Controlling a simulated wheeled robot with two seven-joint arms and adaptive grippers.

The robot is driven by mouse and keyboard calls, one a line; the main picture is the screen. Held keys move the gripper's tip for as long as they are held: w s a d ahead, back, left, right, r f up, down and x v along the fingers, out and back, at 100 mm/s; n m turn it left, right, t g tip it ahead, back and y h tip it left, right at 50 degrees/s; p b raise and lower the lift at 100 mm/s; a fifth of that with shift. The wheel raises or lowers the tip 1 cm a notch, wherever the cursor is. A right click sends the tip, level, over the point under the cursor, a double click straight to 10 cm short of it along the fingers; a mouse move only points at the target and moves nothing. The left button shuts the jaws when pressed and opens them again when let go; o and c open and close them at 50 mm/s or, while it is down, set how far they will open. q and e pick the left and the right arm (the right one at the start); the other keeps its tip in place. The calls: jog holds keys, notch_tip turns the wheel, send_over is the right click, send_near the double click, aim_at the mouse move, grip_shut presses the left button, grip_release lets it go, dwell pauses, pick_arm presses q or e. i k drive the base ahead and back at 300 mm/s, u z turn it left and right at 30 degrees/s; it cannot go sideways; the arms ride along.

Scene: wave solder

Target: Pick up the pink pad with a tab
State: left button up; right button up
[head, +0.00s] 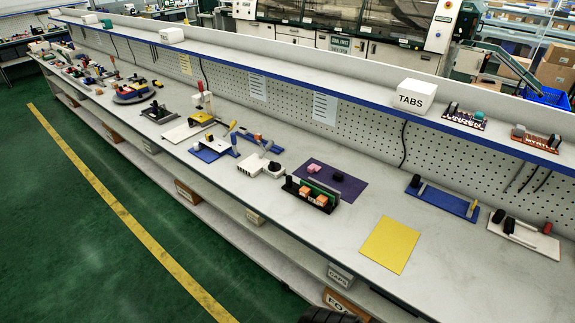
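A small pink piece (314,168), which looks like the pink pad, lies on the purple mat (349,187) near the mat's far left part. It is too small here to make out its tab clearly. A dark rounded object (337,176) sits close to its right on the same mat. Neither of my grippers can be made out in the head view.
A green and black fixture with orange blocks (308,195) stands at the mat's near left edge. A white block piece (262,166) is left of it. A yellow sheet (390,245) and a blue board (443,199) lie to the right. The shelf carries a TABS box (411,98).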

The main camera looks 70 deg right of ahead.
aim_at(313, 168)
jog(key=i, duration=1.35)
jog(key=z, duration=3.75)
